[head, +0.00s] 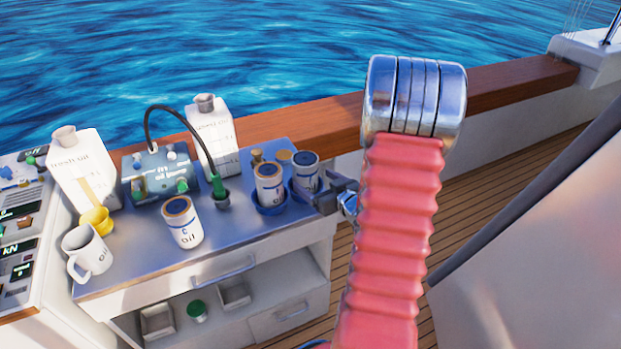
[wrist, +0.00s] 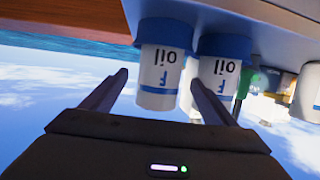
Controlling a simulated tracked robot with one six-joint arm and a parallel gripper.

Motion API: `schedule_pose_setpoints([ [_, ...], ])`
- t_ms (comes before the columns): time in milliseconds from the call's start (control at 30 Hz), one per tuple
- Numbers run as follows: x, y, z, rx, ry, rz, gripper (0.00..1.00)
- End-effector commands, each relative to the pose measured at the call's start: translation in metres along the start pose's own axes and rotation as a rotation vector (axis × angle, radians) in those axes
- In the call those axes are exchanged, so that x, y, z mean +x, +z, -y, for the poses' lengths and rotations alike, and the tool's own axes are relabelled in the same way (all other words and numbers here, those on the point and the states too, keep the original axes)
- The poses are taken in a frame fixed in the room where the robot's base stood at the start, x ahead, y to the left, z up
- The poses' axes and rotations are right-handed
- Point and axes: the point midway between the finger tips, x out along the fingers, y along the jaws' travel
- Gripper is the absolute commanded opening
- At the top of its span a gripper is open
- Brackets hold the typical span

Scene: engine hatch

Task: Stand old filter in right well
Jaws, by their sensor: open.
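A white oil filter with a dark top (head: 305,172) stands in the right blue well at the bench's right end. A second filter with a tan top (head: 268,184) stands in the left blue well (head: 269,208). A third tan-topped filter (head: 182,222) stands on the bare bench top. I cannot tell from the labels which one is old. My gripper (head: 334,194) is open beside the right-well filter. In the upside-down wrist view, that filter (wrist: 158,78) is between my open fingers (wrist: 160,88), with no clear contact, and the left-well filter (wrist: 219,72) is just beyond one finger.
A green nozzle (head: 219,190) on a black hose stands left of the wells. A blue pump (head: 158,173), two white jugs (head: 83,170) (head: 213,135), a yellow funnel (head: 97,219) and a white mug (head: 87,251) are further left. The front middle of the bench (head: 240,230) is clear.

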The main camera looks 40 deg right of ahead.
Motion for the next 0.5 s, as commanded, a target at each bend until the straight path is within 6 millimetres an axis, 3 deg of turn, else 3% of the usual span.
schedule_pose_setpoints([
  [233, -0.042, 0.000, -0.001, 0.000, 0.003, -0.001, 0.80],
  [500, -0.060, 0.000, 0.000, 0.000, 0.001, -0.001, 0.80],
])
